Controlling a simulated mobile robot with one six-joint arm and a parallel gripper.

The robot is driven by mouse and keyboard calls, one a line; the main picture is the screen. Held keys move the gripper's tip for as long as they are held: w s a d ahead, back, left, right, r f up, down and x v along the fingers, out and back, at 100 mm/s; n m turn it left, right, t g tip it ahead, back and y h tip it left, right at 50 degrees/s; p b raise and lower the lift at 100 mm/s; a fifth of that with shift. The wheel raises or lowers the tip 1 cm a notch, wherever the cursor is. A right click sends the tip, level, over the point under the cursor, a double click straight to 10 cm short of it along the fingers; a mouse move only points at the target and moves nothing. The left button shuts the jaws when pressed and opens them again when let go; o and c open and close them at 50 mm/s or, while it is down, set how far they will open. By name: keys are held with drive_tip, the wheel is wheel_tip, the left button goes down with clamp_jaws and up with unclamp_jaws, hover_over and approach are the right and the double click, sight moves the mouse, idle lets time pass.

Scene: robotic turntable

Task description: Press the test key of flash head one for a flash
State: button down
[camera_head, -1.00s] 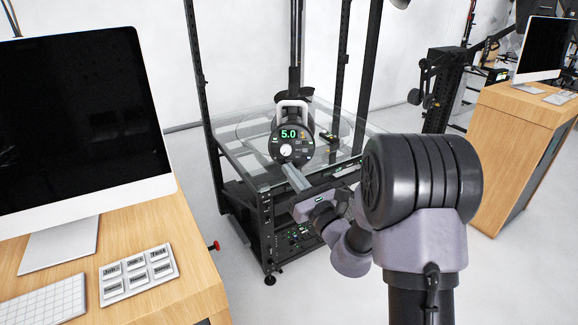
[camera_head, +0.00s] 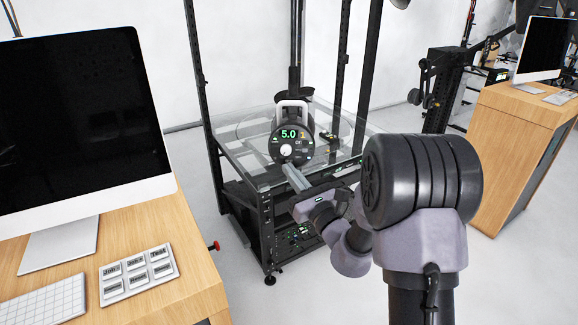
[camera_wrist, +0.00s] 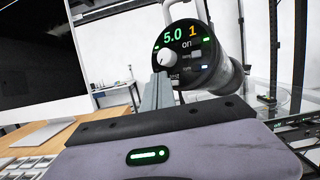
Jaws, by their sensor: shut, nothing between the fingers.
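The flash head (camera_head: 290,146) has a round black panel that shows a green 5.0, an orange 1 and the word "on". The panel is larger in the wrist view (camera_wrist: 207,58), with a white knob at its left and small keys at its right and bottom. My gripper (camera_head: 287,168) is shut and empty, its fingers reaching to the panel's lower edge. In the wrist view the joined fingertips (camera_wrist: 160,76) stand in front of the panel's lower left, beside a partly covered label ending in "st". The fingers hide whatever is behind them; I cannot tell whether they touch it.
The flash head stands by a glass-topped turntable (camera_head: 240,160) on a black frame with uprights. At the left, a wooden desk (camera_head: 180,230) carries a monitor (camera_head: 80,110), a keyboard and a key pad (camera_head: 138,275). Another desk (camera_head: 515,150) stands at the right.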

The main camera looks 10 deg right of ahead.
idle(0.3)
drive_tip(key=shift+w+d+f, duration=0.15)
drive_tip(key=shift+w+f, duration=0.05)
drive_tip(key=shift+w, duration=0.25)
drive_tip(key=shift+w+f, duration=0.1)
drive_tip(key=shift+w, duration=0.15)
idle(0.5)
drive_tip(key=shift+s, duration=0.1)
idle(0.3)
drive_tip(key=shift+s+r, duration=0.3)
drive_tip(key=shift+s, duration=0.25)
drive_tip(key=s, duration=0.1)
drive_tip(key=s+a+r, duration=0.1)
drive_tip(key=s, duration=0.2)
drive_tip(key=shift+s+a+r+b, duration=0.25)
drive_tip(key=shift+s+r+b, duration=0.05)
idle(0.3)
